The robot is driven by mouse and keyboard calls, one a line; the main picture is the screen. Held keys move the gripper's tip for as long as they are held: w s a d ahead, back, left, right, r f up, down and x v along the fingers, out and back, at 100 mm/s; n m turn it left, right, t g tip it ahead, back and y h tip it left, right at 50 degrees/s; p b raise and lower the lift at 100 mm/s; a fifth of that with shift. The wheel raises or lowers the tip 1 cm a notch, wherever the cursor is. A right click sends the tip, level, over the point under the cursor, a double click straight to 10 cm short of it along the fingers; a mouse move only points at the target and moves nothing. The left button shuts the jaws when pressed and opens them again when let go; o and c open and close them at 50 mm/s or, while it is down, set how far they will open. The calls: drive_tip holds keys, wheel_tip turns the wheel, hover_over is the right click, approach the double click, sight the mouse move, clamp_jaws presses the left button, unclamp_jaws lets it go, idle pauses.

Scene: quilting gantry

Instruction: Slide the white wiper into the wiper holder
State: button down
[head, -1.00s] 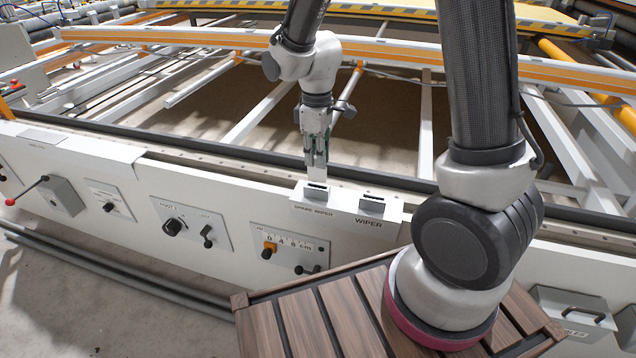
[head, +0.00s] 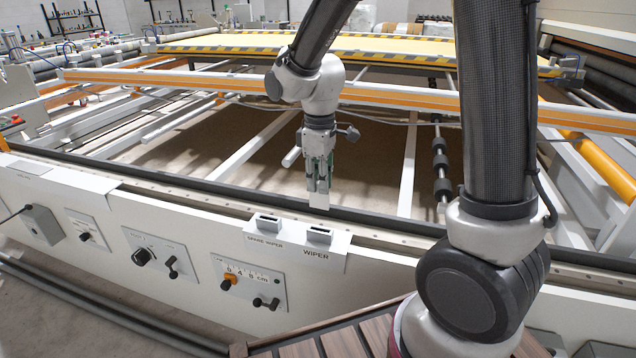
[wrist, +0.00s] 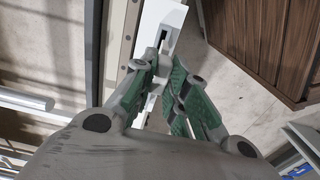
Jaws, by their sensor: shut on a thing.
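My gripper (head: 319,180) points down and is shut on the white wiper (head: 319,201), a small flat pale piece sticking out below the fingertips. The wiper holder (head: 318,236) is a slotted block on the white front ledge, with the label WIPER below it. In the head view the wiper appears just above this holder with a small gap. In the wrist view the green-padded fingers (wrist: 162,78) are close together and hide most of the wiper. A dark slot (wrist: 165,38) in a white bracket shows beyond them.
A similar holder labelled SPARE WIPER (head: 265,224) stands just left of the wiper holder. A dark rail (head: 200,194) runs along the machine's edge behind them. A panel with knobs (head: 249,281) is below. A wooden slatted platform (head: 345,340) is in front.

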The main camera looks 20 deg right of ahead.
sight(320, 200)
drive_tip(key=shift+s+d, duration=0.1)
drive_tip(key=shift+s, duration=0.05)
drive_tip(key=shift+f, duration=0.1)
drive_tip(key=shift+f, duration=4.9)
drive_tip(key=c, duration=1.3)
unclamp_jaws()
drive_tip(key=shift+c, duration=0.2)
